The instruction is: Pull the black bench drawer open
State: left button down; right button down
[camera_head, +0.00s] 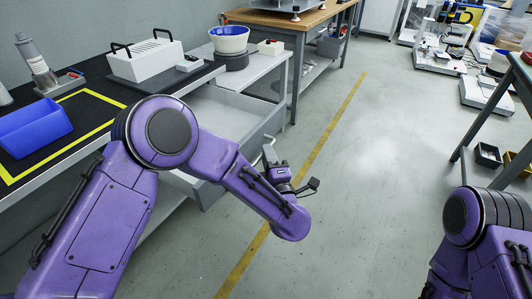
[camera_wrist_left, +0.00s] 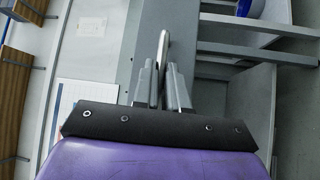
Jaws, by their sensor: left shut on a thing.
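The bench with the black top (camera_head: 95,95) stands at the left in the head view. Its light grey drawer (camera_head: 225,112) stands out from the bench, and I see into its pale, seemingly empty interior. My left gripper (camera_head: 271,160) is at the drawer's front, low over the floor side. In the left wrist view its two grey fingers (camera_wrist_left: 162,82) are closed around a thin upright bar, the drawer handle (camera_wrist_left: 163,47). My forearm hides part of the drawer front. My right arm shows at the lower right of the head view, but its gripper is out of view.
On the bench are a blue bin (camera_head: 34,125), a white box with black handles (camera_head: 146,60) and a tool on a stand (camera_head: 36,62). A wooden-topped table (camera_head: 290,20) stands beyond. The floor (camera_head: 350,190) to the right of the drawer is clear.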

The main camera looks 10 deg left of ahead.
pick_arm(q)
jog(key=c, duration=1.2)
grip_release()
jog(key=shift+o, duration=0.2)
jog(key=p+v, duration=0.1)
jog(key=v, duration=0.9)
jog(key=shift+s, duration=0.3)
jog(key=shift+d+f, duration=0.1)
jog(key=shift+f, duration=0.05)
